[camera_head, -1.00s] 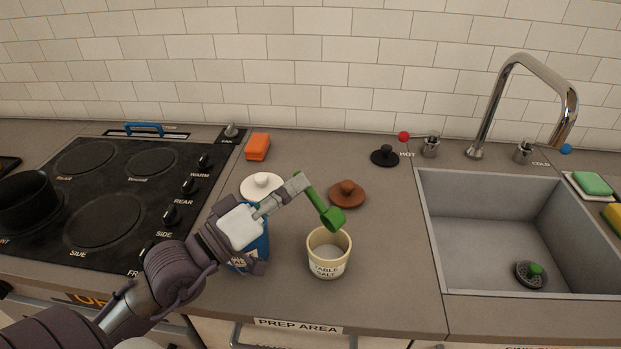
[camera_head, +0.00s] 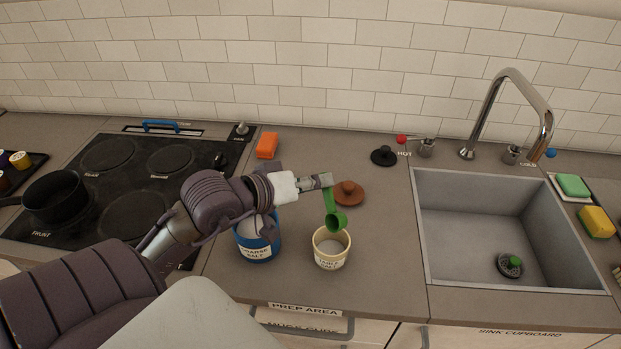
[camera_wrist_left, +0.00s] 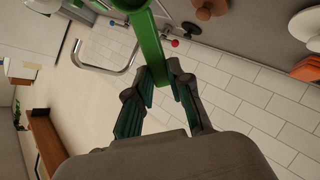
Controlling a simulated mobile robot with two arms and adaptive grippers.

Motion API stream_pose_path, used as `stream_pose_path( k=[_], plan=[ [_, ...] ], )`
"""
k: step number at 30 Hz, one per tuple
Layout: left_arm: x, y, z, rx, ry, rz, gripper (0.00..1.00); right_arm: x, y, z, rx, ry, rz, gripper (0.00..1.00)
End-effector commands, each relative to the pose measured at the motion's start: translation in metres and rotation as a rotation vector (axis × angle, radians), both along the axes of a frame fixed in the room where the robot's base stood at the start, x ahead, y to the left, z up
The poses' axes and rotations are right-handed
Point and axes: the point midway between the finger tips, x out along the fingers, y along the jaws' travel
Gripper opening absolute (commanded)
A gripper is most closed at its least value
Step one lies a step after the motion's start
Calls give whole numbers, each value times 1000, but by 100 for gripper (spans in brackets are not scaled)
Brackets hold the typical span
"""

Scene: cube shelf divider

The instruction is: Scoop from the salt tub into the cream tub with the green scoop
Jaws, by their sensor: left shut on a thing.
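My left gripper (camera_head: 327,182) is shut on the handle of the green scoop (camera_head: 337,217). The scoop hangs down with its bowl just above the cream tub (camera_head: 331,262), labelled table salt, at the tub's far rim. The scoop (camera_wrist_left: 148,38) also shows between the fingers in the left wrist view (camera_wrist_left: 165,85). The cream tub has pale contents. The blue tub (camera_head: 258,250), labelled coarse salt, stands to its left, partly hidden by my arm. I cannot tell what the scoop's bowl holds. My right gripper is not in view.
A brown lid (camera_head: 348,197) lies behind the cream tub. The sink (camera_head: 480,240) and its tap are on the right. The stove (camera_head: 115,190) with a black pot (camera_head: 55,196) is on the left. An orange sponge (camera_head: 267,145) is at the back. Counter right of the cream tub is clear.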

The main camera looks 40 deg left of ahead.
Motion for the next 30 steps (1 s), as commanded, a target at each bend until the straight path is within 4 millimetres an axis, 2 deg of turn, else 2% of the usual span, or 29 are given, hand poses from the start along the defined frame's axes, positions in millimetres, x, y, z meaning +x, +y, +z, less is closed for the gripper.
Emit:
stream_pose_path(
  k=[1,6,7,9,24,25,30],
  plan=[
    [2,0,6,2,21,0,0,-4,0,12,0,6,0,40],
    [6,-2,5,18,90,-1,0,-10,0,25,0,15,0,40],
    [8,-3,-3,18,90,-4,0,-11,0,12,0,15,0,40],
    [10,-3,-3,20,98,-7,0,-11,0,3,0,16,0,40],
    [13,-3,0,44,182,1,0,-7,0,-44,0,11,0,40],
    [14,-4,7,46,204,0,0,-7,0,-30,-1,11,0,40],
    [19,-5,8,65,298,1,0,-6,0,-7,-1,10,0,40]
  ],
)
